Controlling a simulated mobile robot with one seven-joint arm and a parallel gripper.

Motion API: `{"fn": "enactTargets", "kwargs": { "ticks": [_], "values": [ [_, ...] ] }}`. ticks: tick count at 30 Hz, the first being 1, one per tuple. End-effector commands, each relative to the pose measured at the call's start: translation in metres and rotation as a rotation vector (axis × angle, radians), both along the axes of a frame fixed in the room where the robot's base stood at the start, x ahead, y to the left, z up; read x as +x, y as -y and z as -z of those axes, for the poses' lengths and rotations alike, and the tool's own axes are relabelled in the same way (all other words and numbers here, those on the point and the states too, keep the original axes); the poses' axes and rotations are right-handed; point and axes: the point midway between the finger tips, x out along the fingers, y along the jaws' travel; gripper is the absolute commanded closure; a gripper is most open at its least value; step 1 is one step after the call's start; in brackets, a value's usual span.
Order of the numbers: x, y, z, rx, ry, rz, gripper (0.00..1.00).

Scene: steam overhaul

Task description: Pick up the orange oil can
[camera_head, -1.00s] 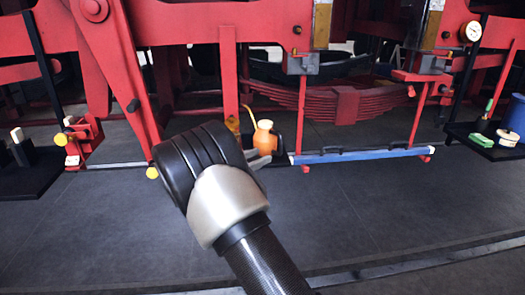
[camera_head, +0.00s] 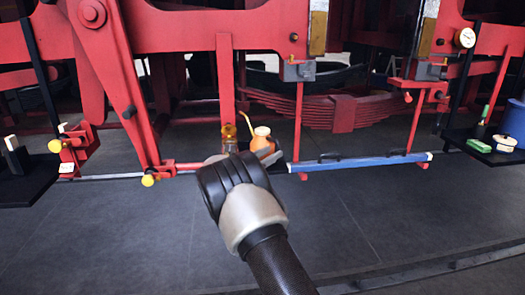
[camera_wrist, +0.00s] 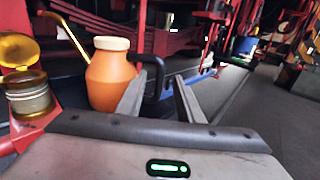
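The orange oil can (camera_wrist: 108,82) stands upright at the left of the wrist view, with a cream cap, a thin yellow spout to the left and a black handle (camera_wrist: 158,72) on its right. My gripper (camera_wrist: 160,92) is open. Its two fingers point toward the can, and the handle appears between them, with the left finger overlapping the can's body. I cannot tell whether they touch.
A brass cup with an open lid (camera_wrist: 28,92) stands left of the can. A blue bar (camera_head: 360,162) runs to the right. Red machine frames (camera_head: 190,32) rise behind and above. A black shelf (camera_head: 468,137) holds small items at right. The dark floor in front is clear.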

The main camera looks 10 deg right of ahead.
Motion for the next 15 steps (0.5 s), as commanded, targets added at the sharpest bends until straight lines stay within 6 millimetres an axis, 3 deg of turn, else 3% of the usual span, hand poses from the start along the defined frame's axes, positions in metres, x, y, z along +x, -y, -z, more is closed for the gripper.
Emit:
{"fn": "enactTargets", "kwargs": {
  "ticks": [9,15],
  "values": [
    [0.028,0.034,0.000,0.002,0.001,0.002,0.67],
    [0.032,0.037,-0.001,0.000,0.000,0.000,0.67]
  ]
}}
